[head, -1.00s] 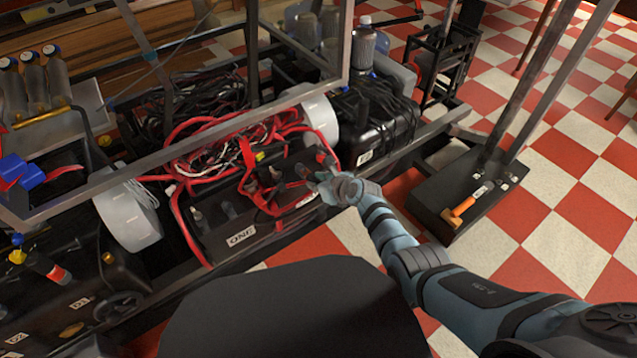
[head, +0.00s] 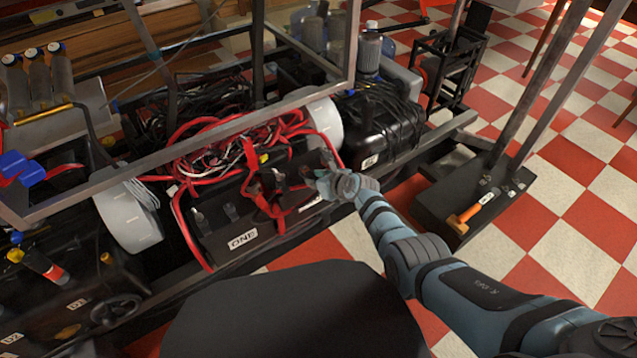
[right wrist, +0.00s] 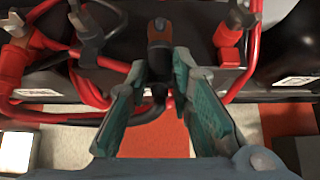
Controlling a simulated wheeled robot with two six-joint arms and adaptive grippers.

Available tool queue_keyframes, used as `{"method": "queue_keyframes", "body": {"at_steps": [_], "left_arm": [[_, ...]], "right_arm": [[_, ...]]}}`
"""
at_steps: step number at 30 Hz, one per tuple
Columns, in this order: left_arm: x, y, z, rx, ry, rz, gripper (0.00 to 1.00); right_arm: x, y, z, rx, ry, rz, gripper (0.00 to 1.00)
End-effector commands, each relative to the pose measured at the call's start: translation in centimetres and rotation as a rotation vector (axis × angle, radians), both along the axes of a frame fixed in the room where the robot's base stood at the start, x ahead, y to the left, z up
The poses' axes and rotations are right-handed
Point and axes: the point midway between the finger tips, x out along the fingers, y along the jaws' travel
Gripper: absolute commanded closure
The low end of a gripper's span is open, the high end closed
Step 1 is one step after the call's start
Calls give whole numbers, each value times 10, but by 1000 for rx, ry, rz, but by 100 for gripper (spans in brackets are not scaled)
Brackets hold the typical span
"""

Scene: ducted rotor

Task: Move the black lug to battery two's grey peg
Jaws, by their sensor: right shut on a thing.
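In the right wrist view my right gripper (right wrist: 166,78) has its two teal-padded fingers around a dark lug (right wrist: 159,62) with an orange-brown part at its far end. The lug's lower part is partly hidden between the fingers. In the head view the right gripper (head: 322,180) is at the right end of the black battery box, whose left part (head: 215,240) bears the label ONE. A label under the gripper is mostly covered, so I cannot read it. Grey upright pegs or lugs stand along the box top. My left gripper is not in view.
Red cables (head: 262,192) loop over the box close to the gripper. Metal frame bars (head: 300,92) cross above. A black bundle box (head: 378,130) stands behind.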

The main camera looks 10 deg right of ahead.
Motion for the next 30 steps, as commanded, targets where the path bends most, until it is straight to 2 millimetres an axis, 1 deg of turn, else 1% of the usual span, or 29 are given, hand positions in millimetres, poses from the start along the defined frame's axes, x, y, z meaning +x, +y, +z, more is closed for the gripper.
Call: {"method": "queue_keyframes", "body": {"at_steps": [2, 3, 7, 17, 20, 23, 26, 30], "left_arm": [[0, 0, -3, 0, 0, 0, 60], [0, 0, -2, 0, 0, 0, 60], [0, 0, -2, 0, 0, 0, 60], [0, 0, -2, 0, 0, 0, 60], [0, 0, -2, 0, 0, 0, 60], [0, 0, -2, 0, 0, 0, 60], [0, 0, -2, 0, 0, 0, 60], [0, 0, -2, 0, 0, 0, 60]], "right_arm": [[2, 1, 0, 1, -2, 0, 100], [3, 1, 0, 1, -2, 0, 76], [2, 1, 1, 1, -2, 0, 56], [1, 1, 1, 1, -1, 1, 56], [-1, 0, 4, 2, -4, 4, 56], [-9, -3, 11, 4, -5, 5, 56], [-23, -9, 21, -2, -3, 0, 56], [-48, -19, 41, -1, 0, -2, 56]]}}
